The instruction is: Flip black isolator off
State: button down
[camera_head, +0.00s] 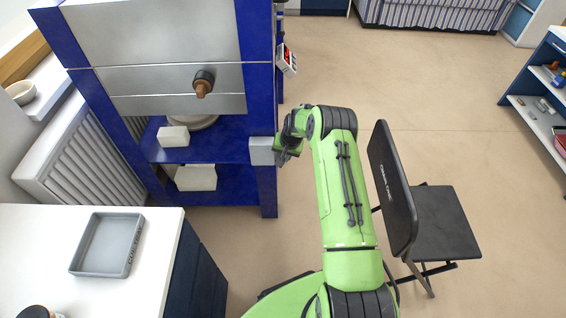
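The kiln stand (258,110) has a blue frame and a grey front with a brown-tipped handle (201,87). A grey box (263,151) sits on the stand's right front post. My gripper (281,152) is right at this box, on its right side. Its fingers are small and partly hidden by my wrist, so I cannot tell whether they are open or touching. I cannot make out a black isolator switch; the side of the box by my gripper is covered. A small control panel (288,59) with red and white parts is on the right side of the kiln, higher up.
A black folding chair (436,220) stands close to the right of my arm. A white worktop (40,240) with a grey tray (108,244) is at the lower left. White blocks (173,136) sit on the stand's shelf. Open floor (440,90) lies behind.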

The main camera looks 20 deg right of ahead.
jog(key=shift+w+d+r+g+y+b, duration=0.15)
jog(key=shift+w+g+y+b, duration=0.15)
jog(key=shift+g+b, duration=0.3)
jog(key=shift+r, duration=0.1)
jog(key=c, duration=0.9)
grip_release()
